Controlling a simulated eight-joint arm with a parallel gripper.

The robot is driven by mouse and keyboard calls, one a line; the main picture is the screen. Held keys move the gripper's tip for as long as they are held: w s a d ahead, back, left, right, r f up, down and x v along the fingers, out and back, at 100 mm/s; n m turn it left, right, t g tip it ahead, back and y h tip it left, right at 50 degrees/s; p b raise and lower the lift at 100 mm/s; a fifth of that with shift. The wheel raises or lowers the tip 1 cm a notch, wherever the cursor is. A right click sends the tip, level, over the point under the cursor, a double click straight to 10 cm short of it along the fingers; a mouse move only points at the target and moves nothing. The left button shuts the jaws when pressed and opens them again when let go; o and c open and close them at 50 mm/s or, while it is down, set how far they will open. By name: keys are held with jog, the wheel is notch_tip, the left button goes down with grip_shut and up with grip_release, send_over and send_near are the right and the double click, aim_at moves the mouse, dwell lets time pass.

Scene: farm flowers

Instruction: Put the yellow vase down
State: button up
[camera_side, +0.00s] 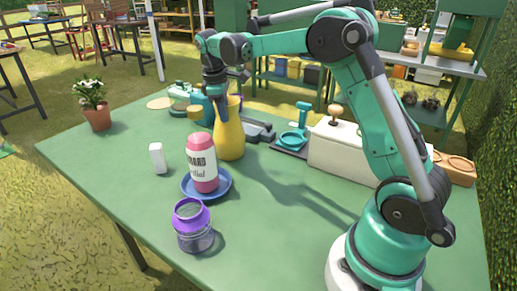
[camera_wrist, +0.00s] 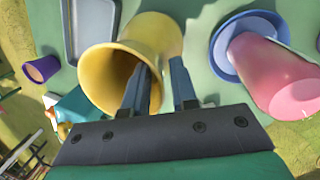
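The yellow vase (camera_side: 229,133) is upright at the middle of the green table, behind the pink bottle. I cannot tell whether its base touches the table. My gripper (camera_side: 222,112) is at the vase's mouth, pointing down. In the wrist view the vase (camera_wrist: 97,75) shows its open mouth. One finger of my gripper (camera_wrist: 163,75) is inside the mouth and the other is outside, with the vase wall pinched between them. The fingertips are partly hidden by the vase.
A pink bottle (camera_side: 202,165) stands on a blue plate (camera_side: 222,190) close in front. A purple-topped jar (camera_side: 194,228), a white block (camera_side: 158,158) and a potted plant (camera_side: 97,115) stand nearby. A cream box (camera_side: 340,152) is to the right. The table's right front (camera_side: 275,235) is clear.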

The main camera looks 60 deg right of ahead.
jog(key=shift+o, duration=0.4)
jog(key=shift+r, duration=0.25)
notch_tip(320, 180, up, 11)
jog(key=a, duration=0.2)
jog(key=s+a+m+t, duration=0.3)
jog(key=s+a+t, duration=0.1)
jog(key=s+a, duration=0.25)
jog(key=s+a+f+m+t+y, duration=0.2)
jog(key=s+a+f, duration=0.3)
jog(key=s+f, duration=0.3)
notch_tip(320, 180, down, 2)
jog(key=shift+s+a+m+t, duration=0.2)
jog(key=shift+a+m+t, duration=0.2)
jog(key=shift+t, duration=0.2)
